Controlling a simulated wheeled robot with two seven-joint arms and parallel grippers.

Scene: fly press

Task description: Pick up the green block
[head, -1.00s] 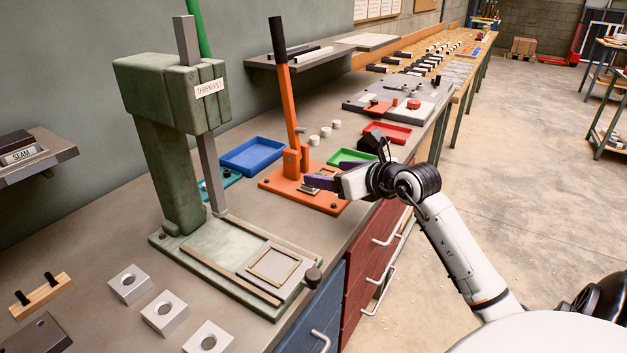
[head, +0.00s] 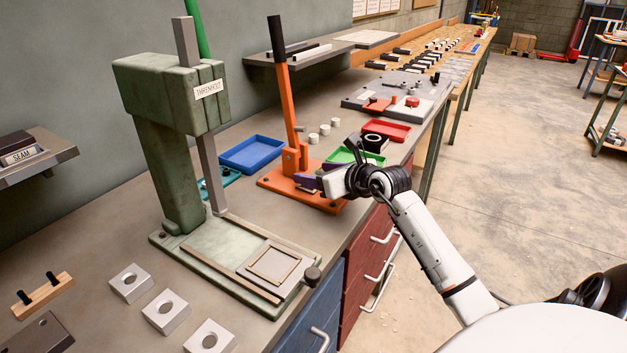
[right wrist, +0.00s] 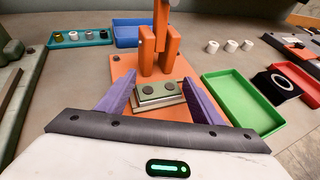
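The green block (right wrist: 158,91) shows in the right wrist view, with two dark round spots on its top. It lies on a pale plate on the base of the orange lever press (right wrist: 125,70). My right gripper (right wrist: 160,88) has its two purple fingers apart, one on each side of the block. I cannot tell whether either finger touches it. In the head view my right gripper (head: 308,182) is low over the orange press base (head: 325,205), and the block is mostly hidden there. My left gripper is not in view.
The orange lever (head: 284,90) rises behind the gripper. A green tray (right wrist: 240,103) and a black block with a white ring (right wrist: 276,83) stand to the right. A blue tray (head: 252,154) and a teal rack (right wrist: 80,39) lie to the left. The green press (head: 165,130) stands nearer.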

